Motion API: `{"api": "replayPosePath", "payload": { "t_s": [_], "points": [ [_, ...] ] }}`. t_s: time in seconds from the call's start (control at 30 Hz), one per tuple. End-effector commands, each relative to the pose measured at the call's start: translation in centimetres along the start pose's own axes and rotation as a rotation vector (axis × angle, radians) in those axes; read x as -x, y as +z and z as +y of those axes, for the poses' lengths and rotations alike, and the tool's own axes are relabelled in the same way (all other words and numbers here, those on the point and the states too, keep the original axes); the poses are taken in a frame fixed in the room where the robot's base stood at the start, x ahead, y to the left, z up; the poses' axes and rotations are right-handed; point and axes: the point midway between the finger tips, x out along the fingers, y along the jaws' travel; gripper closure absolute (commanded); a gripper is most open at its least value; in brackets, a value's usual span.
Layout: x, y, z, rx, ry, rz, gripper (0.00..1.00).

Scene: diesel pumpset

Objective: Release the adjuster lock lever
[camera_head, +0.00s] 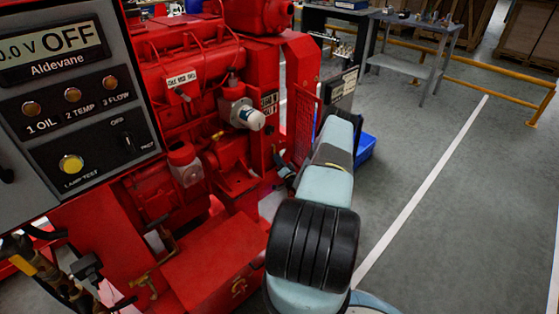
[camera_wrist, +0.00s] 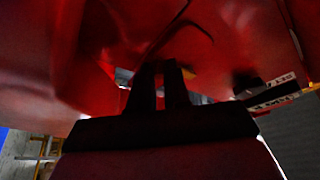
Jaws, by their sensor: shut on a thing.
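My gripper (camera_wrist: 160,70) shows in the wrist view as two dark fingers reaching up among dark red machine parts. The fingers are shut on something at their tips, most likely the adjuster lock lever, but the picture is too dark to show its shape. A small yellow-orange patch shows just right of the fingertips. In the head view my pale arm reaches to the right side of the red diesel pumpset (camera_head: 225,275). There the fingers and the lever cannot be made out clearly.
A control panel (camera_head: 75,100) reading OFF stands close at the left. A white-capped canister (camera_head: 248,117) sticks out of the engine. A blue bin (camera_head: 365,147) is on the floor behind my arm. A workbench (camera_head: 415,65) and yellow rail stand farther back. The floor at right is clear.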

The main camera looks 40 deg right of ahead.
Motion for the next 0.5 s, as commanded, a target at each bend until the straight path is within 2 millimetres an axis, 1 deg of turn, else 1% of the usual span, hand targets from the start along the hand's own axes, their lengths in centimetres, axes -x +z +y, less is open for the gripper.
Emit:
{"api": "replayPosePath", "payload": {
  "t_s": [0.13, 0.17, 0.4, 0.5],
  "points": [
    [0.19, -0.1, 0.29, 0.002, 0.007, 0.0, 1.0],
    [0.19, -0.11, 0.29, 0.002, 0.007, 0.0, 0.81],
    [0.1, -0.08, 0.17, 0.001, 0.004, 0.0, 0.58],
    [0.07, -0.06, 0.13, 0.001, 0.003, 0.0, 0.58]
  ]
}}
